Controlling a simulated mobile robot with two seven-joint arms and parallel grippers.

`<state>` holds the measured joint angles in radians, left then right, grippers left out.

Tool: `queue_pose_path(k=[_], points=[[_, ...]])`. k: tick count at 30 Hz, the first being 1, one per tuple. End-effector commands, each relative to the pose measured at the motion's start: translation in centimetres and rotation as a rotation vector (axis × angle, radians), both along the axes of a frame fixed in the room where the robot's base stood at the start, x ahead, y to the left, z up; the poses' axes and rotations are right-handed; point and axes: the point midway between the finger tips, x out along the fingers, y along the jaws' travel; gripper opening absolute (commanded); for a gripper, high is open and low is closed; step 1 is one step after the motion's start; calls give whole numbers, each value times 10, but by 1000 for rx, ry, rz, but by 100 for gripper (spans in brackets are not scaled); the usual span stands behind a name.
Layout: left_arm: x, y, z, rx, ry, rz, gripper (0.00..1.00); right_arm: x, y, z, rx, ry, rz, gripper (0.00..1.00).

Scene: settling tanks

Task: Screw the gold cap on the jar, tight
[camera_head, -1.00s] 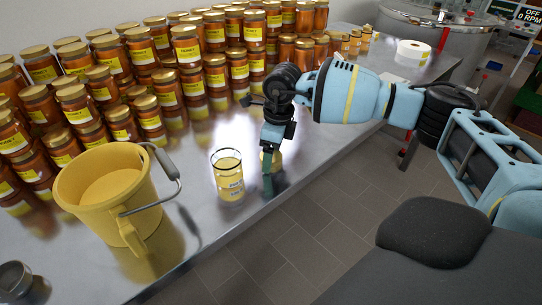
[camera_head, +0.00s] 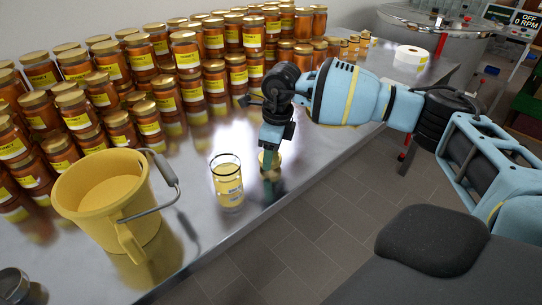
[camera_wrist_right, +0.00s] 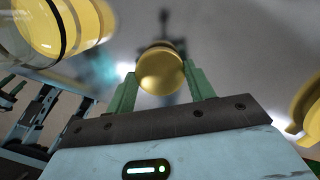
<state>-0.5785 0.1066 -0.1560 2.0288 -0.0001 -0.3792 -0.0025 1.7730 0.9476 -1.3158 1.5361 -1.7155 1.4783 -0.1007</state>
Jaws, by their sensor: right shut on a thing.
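The jar also shows at the upper left of the right wrist view (camera_wrist_right: 72,28). My left gripper is not in view.
Many capped honey jars (camera_head: 185,62) are stacked behind. The steel table (camera_head: 215,140) is clear around the jar.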

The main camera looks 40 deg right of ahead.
Motion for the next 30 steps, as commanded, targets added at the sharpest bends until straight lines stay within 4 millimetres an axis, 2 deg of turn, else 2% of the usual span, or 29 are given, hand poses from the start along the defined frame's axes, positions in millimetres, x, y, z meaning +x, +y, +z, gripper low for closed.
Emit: queue_pose_path(k=[4, 18, 24, 30], points=[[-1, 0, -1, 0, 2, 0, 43, 1, 0, 22, 0, -2, 1, 32], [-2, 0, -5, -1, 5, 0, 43, -59, 89, 30, 0, 0, 7, 32], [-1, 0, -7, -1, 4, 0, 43, -77, 115, 33, 0, -1, 5, 32], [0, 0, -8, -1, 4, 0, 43, -86, 130, 35, 0, 0, 3, 32]])
